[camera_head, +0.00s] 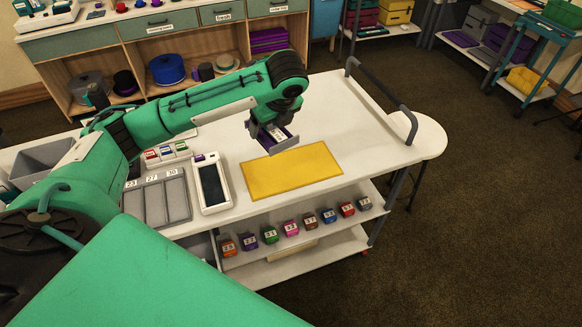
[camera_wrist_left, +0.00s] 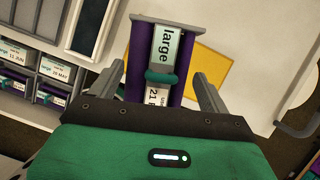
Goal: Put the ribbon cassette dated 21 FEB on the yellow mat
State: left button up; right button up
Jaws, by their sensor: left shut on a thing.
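My left gripper (camera_head: 271,128) is shut on a ribbon cassette (camera_head: 276,137) and holds it over the cart top, by the far edge of the yellow mat. In the left wrist view the cassette (camera_wrist_left: 165,50) is purple and grey, with a label reading "large" and a partly hidden date starting "21"; the month cannot be read. The gripper's two fingers (camera_wrist_left: 158,76) stand on either side of it. The yellow mat (camera_head: 292,171) lies flat and bare on the white cart; part of it shows behind the cassette in the wrist view (camera_wrist_left: 208,72). My right gripper is not in view.
Left of the mat are a handheld device (camera_head: 211,184) and a grey compartment tray (camera_head: 157,199). Other labelled cassettes (camera_wrist_left: 52,72) show in the wrist view. Several numbered coloured blocks (camera_head: 291,228) line the shelf below. A dark rail (camera_head: 385,95) edges the cart's right end.

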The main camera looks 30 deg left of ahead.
pick_arm(q)
jog(key=shift+w+a+r+m+t, duration=0.2)
jog(key=shift+a+r+m, duration=0.3)
jog(key=shift+m, duration=0.1)
jog(key=shift+w+a+r+m+t, duration=0.2)
jog(key=shift+a+r+m, duration=0.15)
jog(key=shift+a+m, duration=0.2)
jog(key=shift+f, duration=0.1)
jog(key=shift+m+h, duration=0.25)
jog(key=shift+h, duration=0.05)
notch_tip(320, 180, down, 20)
jog(key=p, duration=0.3)
jog(key=shift+p, duration=0.35)
jog(key=o, duration=1.1)
jog(key=shift+c, duration=0.2)
